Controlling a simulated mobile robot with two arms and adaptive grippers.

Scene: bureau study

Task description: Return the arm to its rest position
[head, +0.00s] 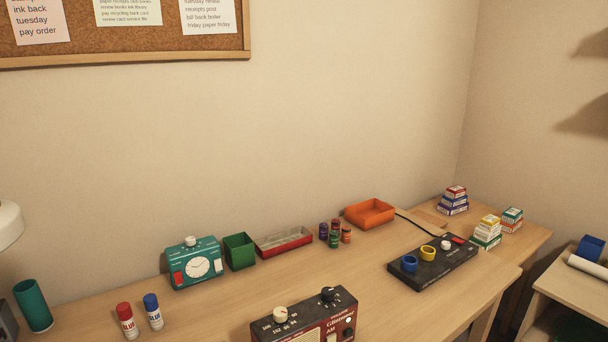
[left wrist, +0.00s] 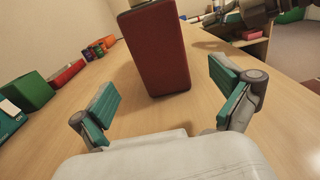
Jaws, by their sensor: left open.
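My left gripper (left wrist: 168,94) shows in the left wrist view, with its two teal-padded fingers spread wide and nothing between them. Past the fingertips stands the dark red side of the radio (left wrist: 158,50), apart from both pads. In the head view the radio (head: 305,318) is at the bottom edge, partly cut off, with a cream knob and a black knob on top. Neither gripper shows in the head view. A dark mechanical shape at the top right of the left wrist view is too cropped to identify.
Along the wall stand a teal timer (head: 193,264), a green bin (head: 239,251), a red tray (head: 284,242) and an orange tray (head: 370,213). Two glue sticks (head: 127,320) stand front left. A black panel (head: 432,263) lies at right. Bare desk lies between radio and trays.

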